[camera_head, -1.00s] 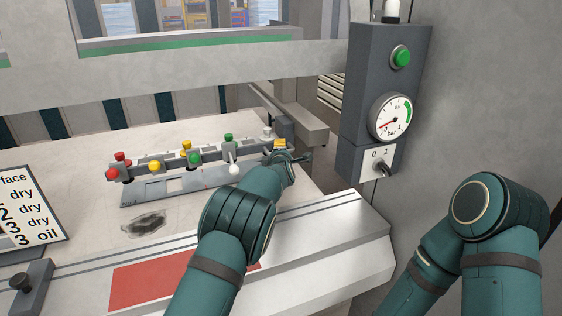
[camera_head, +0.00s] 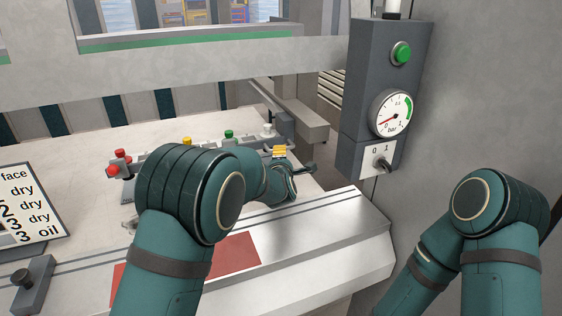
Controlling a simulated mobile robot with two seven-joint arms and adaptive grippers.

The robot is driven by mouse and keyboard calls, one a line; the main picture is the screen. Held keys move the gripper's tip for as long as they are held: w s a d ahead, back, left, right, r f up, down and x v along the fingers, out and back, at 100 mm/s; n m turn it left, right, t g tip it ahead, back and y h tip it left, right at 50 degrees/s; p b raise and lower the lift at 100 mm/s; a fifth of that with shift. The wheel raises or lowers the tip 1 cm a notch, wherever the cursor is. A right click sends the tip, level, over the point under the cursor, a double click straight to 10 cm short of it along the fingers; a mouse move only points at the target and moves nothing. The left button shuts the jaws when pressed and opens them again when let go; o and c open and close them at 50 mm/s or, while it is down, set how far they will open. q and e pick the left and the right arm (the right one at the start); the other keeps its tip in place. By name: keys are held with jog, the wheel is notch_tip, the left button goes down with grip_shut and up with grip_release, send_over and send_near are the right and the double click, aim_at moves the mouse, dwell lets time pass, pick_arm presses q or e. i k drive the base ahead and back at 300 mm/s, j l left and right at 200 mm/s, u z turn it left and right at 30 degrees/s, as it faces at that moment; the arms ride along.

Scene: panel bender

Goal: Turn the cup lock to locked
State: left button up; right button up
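A rail (camera_head: 207,153) on the white table carries several coloured knob-topped pieces, among them red (camera_head: 118,160), green (camera_head: 229,135) and white (camera_head: 267,130) ones. My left arm covers much of it. My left gripper (camera_head: 300,170) is at the rail's right end, mostly hidden by its own wrist; only dark finger parts show. A ribbed yellow piece (camera_head: 279,152) is right beside it; I cannot tell whether they touch. No part is plainly marked as the cup lock. A black rotary switch (camera_head: 382,164) marked 0 and 1 is on the grey box. My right gripper is out of view.
The grey control box (camera_head: 368,80) has a green button (camera_head: 401,53) and a pressure gauge (camera_head: 390,113). A text board (camera_head: 28,205) stands at left. A metal ledge (camera_head: 330,222) with a red patch (camera_head: 236,254) runs along the front. A beam crosses behind.

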aim_at(379, 160)
jog(key=k+l, duration=0.3)
jog(key=k, duration=0.15)
jog(key=k+l, duration=0.3)
jog(key=k, duration=0.2)
